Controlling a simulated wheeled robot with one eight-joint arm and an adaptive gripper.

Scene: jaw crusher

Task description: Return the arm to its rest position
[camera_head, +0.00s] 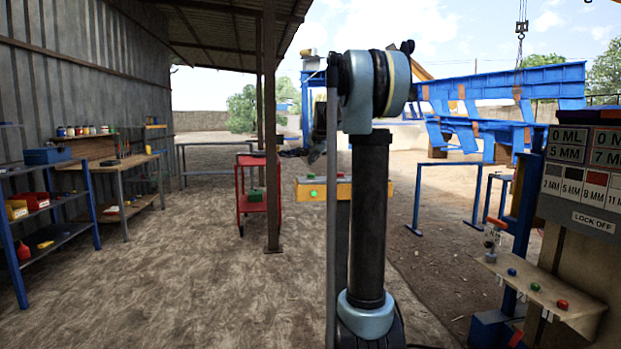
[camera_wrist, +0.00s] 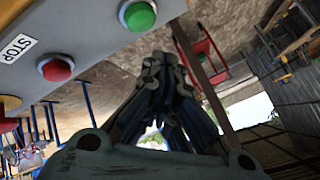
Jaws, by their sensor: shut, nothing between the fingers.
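My arm stands upright in the middle of the head view, with its upper end bent away. My gripper (camera_head: 316,150) shows as a dark shape left of the upper arm joint, partly hidden by the arm. In the wrist view my gripper (camera_wrist: 163,62) has its fingers together, with nothing between them. A yellow control box (camera_head: 335,190) with a green button (camera_head: 313,194) stands behind the arm. In the wrist view a grey panel with a STOP label, a green button (camera_wrist: 138,15) and a red button (camera_wrist: 57,68) is at the upper left, apart from the fingers.
A red cart (camera_head: 258,206) stands beside a brown post (camera_head: 271,130). Shelves (camera_head: 45,235) and a workbench (camera_head: 108,163) line the left wall. The ground at left centre is clear.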

